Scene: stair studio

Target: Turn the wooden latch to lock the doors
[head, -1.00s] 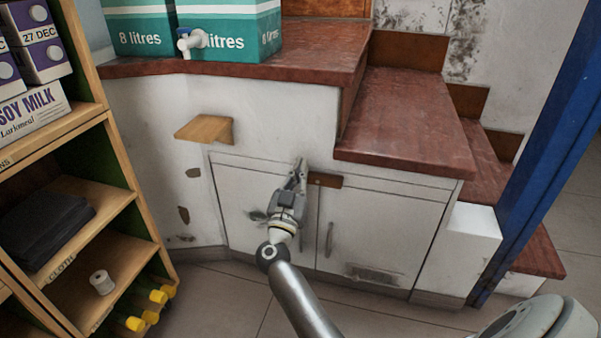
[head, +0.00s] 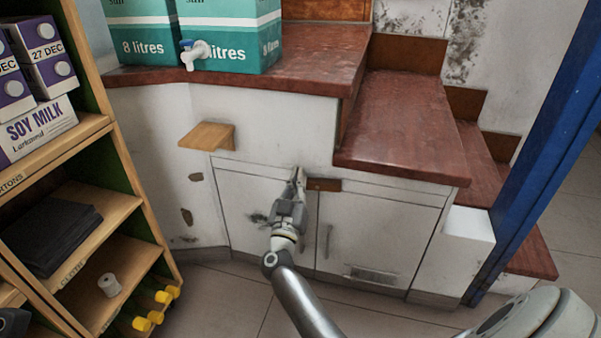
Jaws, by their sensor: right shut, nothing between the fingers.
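The wooden latch (head: 325,184) is a small brown bar at the top of the seam between two white cupboard doors, the left door (head: 240,200) and the right door (head: 380,232). It lies nearly level; its left end is close to my fingers. Both doors look closed. My right gripper (head: 298,176) is shut and empty, pointing up just left of the latch, in front of the left door's upper right corner. I cannot tell whether it touches the latch.
A small wooden ledge (head: 208,136) juts from the wall at the upper left. Teal boxes (head: 235,30) stand on the red-brown step top (head: 300,72). A wooden shelf unit (head: 130,205) stands at the left and a blue post (head: 545,130) at the right. The floor before the doors is open.

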